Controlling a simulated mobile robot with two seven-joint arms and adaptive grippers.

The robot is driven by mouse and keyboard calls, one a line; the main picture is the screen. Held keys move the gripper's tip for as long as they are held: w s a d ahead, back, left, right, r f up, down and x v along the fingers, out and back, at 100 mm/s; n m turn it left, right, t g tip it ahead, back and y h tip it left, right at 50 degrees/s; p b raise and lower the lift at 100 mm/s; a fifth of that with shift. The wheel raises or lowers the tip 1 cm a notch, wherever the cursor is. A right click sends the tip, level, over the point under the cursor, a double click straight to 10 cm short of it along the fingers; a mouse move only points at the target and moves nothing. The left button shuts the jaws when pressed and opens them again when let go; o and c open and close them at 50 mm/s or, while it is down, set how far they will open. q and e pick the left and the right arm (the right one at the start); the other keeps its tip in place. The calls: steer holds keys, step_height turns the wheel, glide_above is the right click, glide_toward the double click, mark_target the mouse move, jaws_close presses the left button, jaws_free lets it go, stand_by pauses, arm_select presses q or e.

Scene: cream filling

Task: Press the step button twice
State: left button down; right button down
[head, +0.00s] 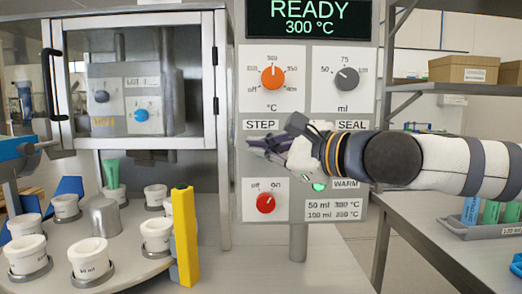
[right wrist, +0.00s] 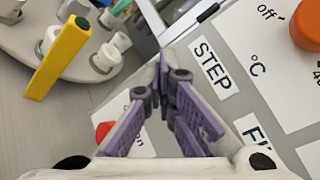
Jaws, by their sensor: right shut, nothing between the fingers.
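The control panel (head: 235,205) has a STEP label (head: 261,125), which also shows large in the right wrist view (right wrist: 211,68). I cannot see the step button itself; my right gripper covers the area just below the label. My right gripper (head: 257,146) reaches in from the right across the panel, its purple fingers shut and empty. In the right wrist view the fingertips (right wrist: 163,82) are close together beside the STEP label. I cannot tell whether they touch the panel. My left gripper is not in view.
An orange knob (head: 273,76), a grey knob (head: 346,78) and a red off/on knob (head: 265,203) surround the fingers. The display (head: 308,18) reads READY 300 °C. At left, a turntable (head: 130,270) carries several white cups beside a yellow post (head: 185,235).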

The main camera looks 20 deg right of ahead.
steer(key=shift+w, duration=0.2)
stand_by(0.5)
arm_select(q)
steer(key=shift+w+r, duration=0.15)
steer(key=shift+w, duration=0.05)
arm_select(e)
steer(key=shift+s+a, duration=0.2)
steer(key=shift+s, duration=0.75)
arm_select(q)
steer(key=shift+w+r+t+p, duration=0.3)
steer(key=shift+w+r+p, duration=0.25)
arm_select(e)
steer(key=s, duration=0.2)
steer(key=s+a, duration=0.1)
steer(key=s, duration=0.1)
steer(key=shift+s+a, duration=0.2)
steer(key=shift+s, duration=0.2)
steer(key=shift+f, duration=0.1)
